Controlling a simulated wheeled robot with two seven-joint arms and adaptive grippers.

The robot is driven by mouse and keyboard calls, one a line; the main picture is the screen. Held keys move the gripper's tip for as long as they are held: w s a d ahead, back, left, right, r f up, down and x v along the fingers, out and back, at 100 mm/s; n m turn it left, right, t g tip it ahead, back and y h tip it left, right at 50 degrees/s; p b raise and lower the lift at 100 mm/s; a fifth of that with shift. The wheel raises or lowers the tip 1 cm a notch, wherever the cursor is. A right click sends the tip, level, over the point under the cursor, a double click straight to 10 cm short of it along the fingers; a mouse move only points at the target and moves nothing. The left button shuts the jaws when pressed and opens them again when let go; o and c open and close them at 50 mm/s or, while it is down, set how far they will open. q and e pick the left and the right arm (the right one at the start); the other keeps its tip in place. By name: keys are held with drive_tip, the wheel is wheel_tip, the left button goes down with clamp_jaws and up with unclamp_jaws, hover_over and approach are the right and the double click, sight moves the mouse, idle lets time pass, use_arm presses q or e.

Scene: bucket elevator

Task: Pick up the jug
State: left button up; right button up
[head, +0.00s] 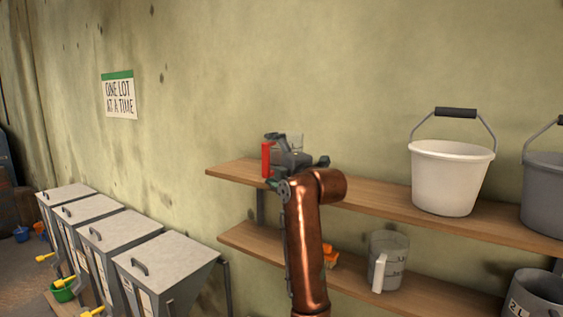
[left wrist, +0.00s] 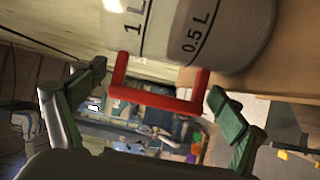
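A clear measuring jug (head: 295,140) with a red handle (head: 266,160) stands at the left end of the upper shelf, partly hidden behind my left gripper (head: 292,161). In the left wrist view the jug (left wrist: 215,35) shows 1 L and 0.5 L marks, and its red handle crosses between the fingertips. My left gripper (left wrist: 160,97) is open, with one green-padded finger on each side of the handle. I see no clear contact between the pads and the handle. My right gripper is not in view.
The upper shelf (head: 375,197) also holds a white bucket (head: 452,178) and a grey bucket (head: 545,190). A jug with a white handle (head: 388,262) and an orange object (head: 330,256) are on the lower shelf (head: 262,243). Several grey lidded bins (head: 165,262) stand at left.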

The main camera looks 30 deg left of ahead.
use_arm(q)
drive_tip(key=shift+a, duration=0.15)
drive_tip(key=c, duration=1)
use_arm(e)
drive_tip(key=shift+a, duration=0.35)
use_arm(q)
drive_tip(key=shift+r, duration=0.15)
